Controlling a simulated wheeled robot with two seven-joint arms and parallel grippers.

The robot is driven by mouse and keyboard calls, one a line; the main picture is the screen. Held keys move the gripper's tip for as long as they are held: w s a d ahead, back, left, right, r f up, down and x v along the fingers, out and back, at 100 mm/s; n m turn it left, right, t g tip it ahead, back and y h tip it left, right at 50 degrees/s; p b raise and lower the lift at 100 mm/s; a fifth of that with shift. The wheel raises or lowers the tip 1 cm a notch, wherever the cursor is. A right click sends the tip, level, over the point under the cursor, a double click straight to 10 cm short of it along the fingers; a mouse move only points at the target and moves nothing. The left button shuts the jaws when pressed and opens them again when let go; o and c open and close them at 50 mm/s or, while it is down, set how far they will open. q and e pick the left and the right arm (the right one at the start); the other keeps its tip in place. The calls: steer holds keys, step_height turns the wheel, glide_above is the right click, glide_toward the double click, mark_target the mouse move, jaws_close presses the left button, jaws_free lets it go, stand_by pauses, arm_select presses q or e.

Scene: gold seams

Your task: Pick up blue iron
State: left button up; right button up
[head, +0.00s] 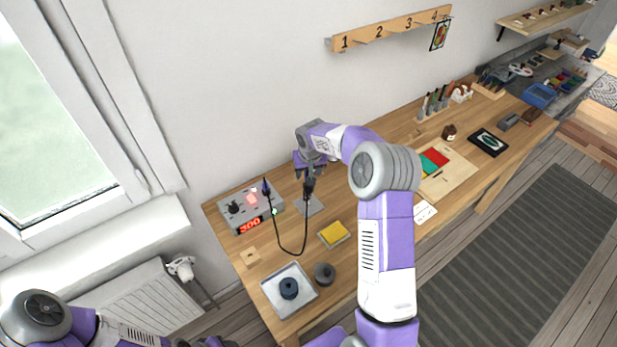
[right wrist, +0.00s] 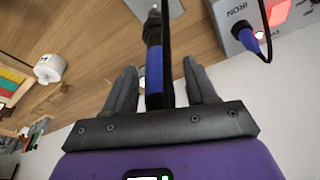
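The blue iron (right wrist: 153,75) has a blue handle and a dark front part in the right wrist view. It lies between the two fingers of my right gripper (right wrist: 160,68), with gaps visible on both sides. In the head view my right gripper (head: 308,178) is over the far left of the workbench, and the dark part of the iron (head: 308,188) shows just below it. A black cord runs from the iron to a grey station marked IRON (head: 251,208), where a blue plug (right wrist: 248,40) sits. My left arm is at the bottom left; its fingers are out of view.
A grey plate (head: 310,206) lies under the gripper. A red and green board lies right. A numbered rack hangs on the wall.

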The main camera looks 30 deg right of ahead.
steer(key=c, duration=1)
jaws_close()
steer(key=shift+r, duration=0.15)
